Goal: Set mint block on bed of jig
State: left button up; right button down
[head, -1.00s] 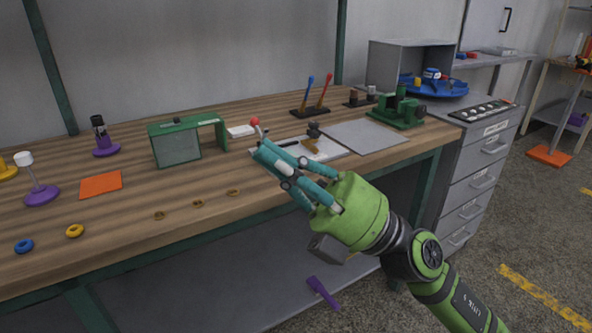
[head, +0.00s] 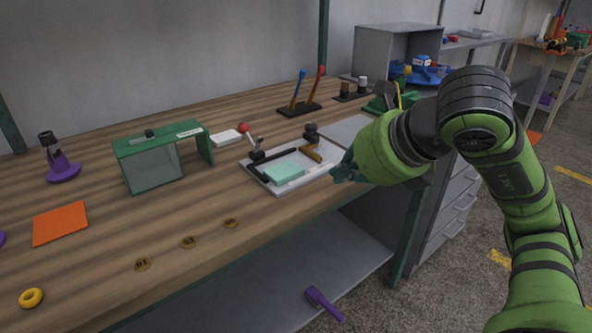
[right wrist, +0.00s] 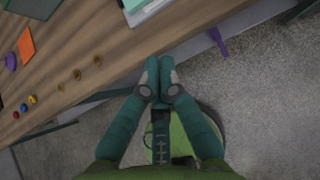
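The mint block (head: 284,173) lies flat on the pale bed of the jig (head: 295,185), near the jig's dark bar. The jig has a clamp with a red ball handle (head: 244,128) and a second dark clamp. In the right wrist view, a mint edge of the block (right wrist: 133,5) shows at the top. My right gripper (head: 344,170) is beside the jig's right side, near the table's front edge, apart from the block. In the right wrist view its teal fingers (right wrist: 160,72) are together with nothing seen between them. My left gripper is not in view.
A green frame box (head: 150,165) stands left of the jig, with an orange square (head: 60,223) farther left. Several brown discs lie along the front edge. A grey plate (head: 345,131) and a stand with blue and red handles (head: 299,108) are behind.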

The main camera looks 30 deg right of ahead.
aim_at(286, 170)
jog(key=x, duration=0.9)
jog(key=shift+s+a+f+b, duration=0.1)
jog(key=shift+s+a+b, duration=0.05)
jog(key=shift+b, duration=0.15)
jog(key=w, duration=0.1)
jog(key=w+p, duration=0.1)
jog(key=shift+w+r, duration=0.25)
jog(key=shift+w, duration=0.05)
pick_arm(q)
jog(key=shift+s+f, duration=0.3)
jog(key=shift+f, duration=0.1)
pick_arm(e)
jog(key=shift+w+a+f, duration=0.1)
jog(key=shift+w, duration=0.6)
jog(key=shift+w, duration=0.1)
jog(key=w+p, duration=0.1)
jog(key=w, duration=0.2)
jog(key=shift+w+a, duration=0.15)
jog(key=shift+w, duration=0.15)
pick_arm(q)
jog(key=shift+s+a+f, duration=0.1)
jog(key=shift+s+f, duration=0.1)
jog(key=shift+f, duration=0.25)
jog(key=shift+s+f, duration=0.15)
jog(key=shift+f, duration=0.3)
